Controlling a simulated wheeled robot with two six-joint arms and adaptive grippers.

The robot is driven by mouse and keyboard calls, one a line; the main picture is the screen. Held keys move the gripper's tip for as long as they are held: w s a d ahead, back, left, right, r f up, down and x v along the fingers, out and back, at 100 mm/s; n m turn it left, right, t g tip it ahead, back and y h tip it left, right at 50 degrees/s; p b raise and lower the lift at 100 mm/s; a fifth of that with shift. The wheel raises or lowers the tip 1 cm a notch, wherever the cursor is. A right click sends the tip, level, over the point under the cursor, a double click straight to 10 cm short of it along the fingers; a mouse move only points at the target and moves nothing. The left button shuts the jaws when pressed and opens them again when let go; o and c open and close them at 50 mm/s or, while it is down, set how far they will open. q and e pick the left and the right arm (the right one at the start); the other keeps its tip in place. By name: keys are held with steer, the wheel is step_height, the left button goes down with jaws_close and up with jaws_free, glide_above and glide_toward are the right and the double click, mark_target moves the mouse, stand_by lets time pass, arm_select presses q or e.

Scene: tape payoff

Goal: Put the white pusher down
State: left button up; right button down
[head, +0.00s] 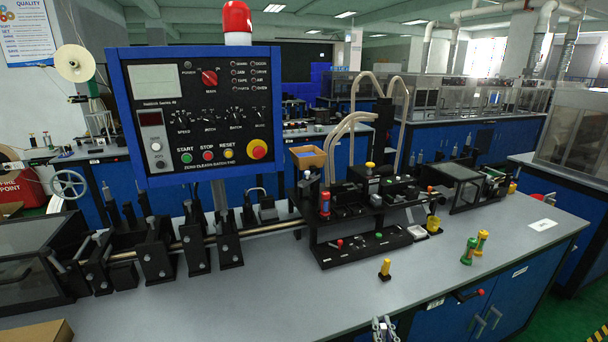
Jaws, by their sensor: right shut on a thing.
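My right gripper (384,326) shows at the bottom edge, right of centre, in front of the worktable (300,300). Only its fingertips are in view, close together. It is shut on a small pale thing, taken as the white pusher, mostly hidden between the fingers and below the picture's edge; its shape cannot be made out. My left gripper is not in view.
A yellow-topped peg with a dark base (385,268) stands on the table. A black machine fixture (365,247) is behind, and a control panel (198,115) rises at left. The front tabletop is mostly clear.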

steer(key=shift+s+f, duration=1.45)
steer(key=shift+s, duration=0.05)
steer(key=shift+r, duration=0.1)
